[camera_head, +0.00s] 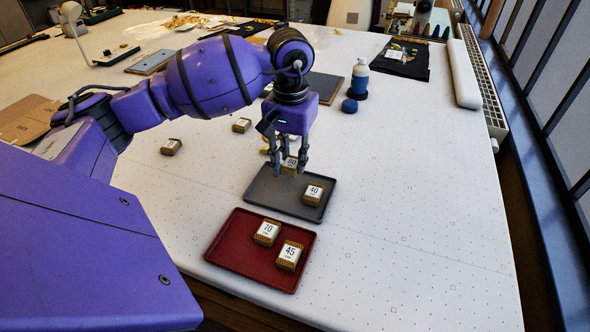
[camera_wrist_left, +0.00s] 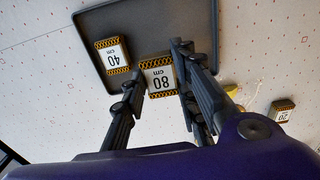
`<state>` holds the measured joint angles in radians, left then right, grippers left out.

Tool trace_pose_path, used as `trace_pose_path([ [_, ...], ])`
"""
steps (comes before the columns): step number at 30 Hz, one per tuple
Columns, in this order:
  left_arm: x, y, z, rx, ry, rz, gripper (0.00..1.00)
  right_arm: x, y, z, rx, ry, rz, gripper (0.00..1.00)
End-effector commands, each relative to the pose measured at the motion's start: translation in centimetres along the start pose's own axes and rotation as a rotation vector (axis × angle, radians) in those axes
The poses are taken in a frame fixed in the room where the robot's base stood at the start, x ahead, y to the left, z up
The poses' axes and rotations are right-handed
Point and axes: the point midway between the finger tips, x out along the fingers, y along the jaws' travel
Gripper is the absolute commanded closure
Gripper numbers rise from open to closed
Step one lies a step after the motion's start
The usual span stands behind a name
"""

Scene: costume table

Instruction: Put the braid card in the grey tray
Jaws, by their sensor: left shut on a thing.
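My left gripper (camera_head: 288,170) points down over the far part of the grey tray (camera_head: 268,191). It is shut on a braid card marked 80 (camera_head: 291,161), which also shows between the fingers in the left wrist view (camera_wrist_left: 159,79). I cannot tell whether this card touches the tray floor. Another card, marked 40 (camera_head: 314,192), lies in the grey tray on the right; it also shows in the left wrist view (camera_wrist_left: 114,57). My right gripper is not in view.
A dark red tray (camera_head: 235,252) in front holds cards marked 70 (camera_head: 266,232) and 45 (camera_head: 289,255). Loose cards (camera_head: 171,146) (camera_head: 241,125) lie behind on the left. A blue-and-white bottle (camera_head: 359,78) stands farther back.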

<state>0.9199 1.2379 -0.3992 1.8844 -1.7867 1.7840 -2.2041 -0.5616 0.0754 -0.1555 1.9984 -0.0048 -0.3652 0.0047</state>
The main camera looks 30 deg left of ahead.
Motion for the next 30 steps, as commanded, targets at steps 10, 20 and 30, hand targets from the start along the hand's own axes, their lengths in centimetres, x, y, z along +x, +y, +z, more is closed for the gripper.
trace_pose_path([
  [10, 3.0, 0.8, -0.8, -0.002, -0.004, 0.0, 0.9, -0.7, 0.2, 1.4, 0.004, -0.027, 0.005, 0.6],
  [20, 4.6, 0.7, -0.8, 0.0, -0.003, -0.001, 0.9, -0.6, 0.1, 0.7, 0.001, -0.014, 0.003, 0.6],
  [30, 6.1, 0.7, -0.6, 0.0, -0.01, -0.003, 0.9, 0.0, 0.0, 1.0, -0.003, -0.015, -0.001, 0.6],
])
